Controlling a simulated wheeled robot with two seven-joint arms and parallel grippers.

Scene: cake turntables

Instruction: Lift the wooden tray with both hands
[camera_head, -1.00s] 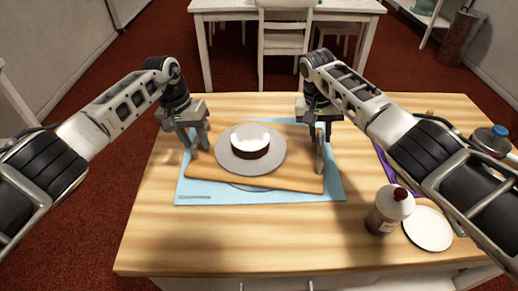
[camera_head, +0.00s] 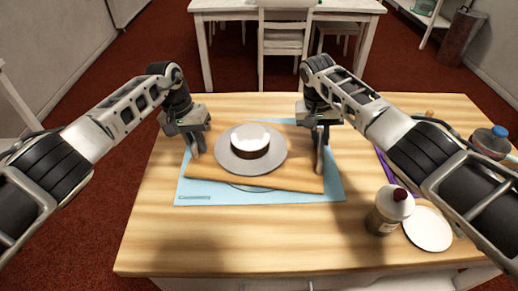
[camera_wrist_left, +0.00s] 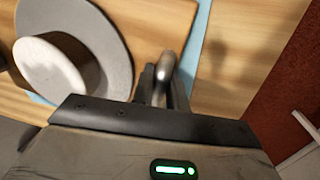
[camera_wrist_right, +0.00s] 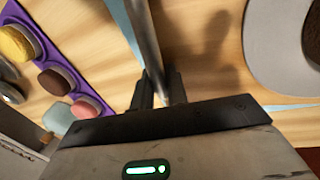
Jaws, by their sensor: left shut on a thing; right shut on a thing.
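The wooden tray (camera_head: 290,182) is at the middle of the table, over a light blue mat (camera_head: 300,197). A grey round turntable plate (camera_head: 224,161) with a white-topped dark cake (camera_head: 250,137) stands on it. My left gripper (camera_head: 196,152) is shut on the tray's left metal handle, which shows in the left wrist view (camera_wrist_left: 166,66). My right gripper (camera_head: 320,158) is shut on the right metal handle, which shows in the right wrist view (camera_wrist_right: 145,35). The tray looks about level. I cannot tell whether it touches the mat.
A bottle with a dark red cap (camera_head: 388,212) and a white plate (camera_head: 428,229) stand at the right front. A blue-capped jar (camera_head: 491,141) is at the right edge. A purple tray (camera_wrist_right: 58,57) holds several macarons, close to my right gripper. The table's left front is clear.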

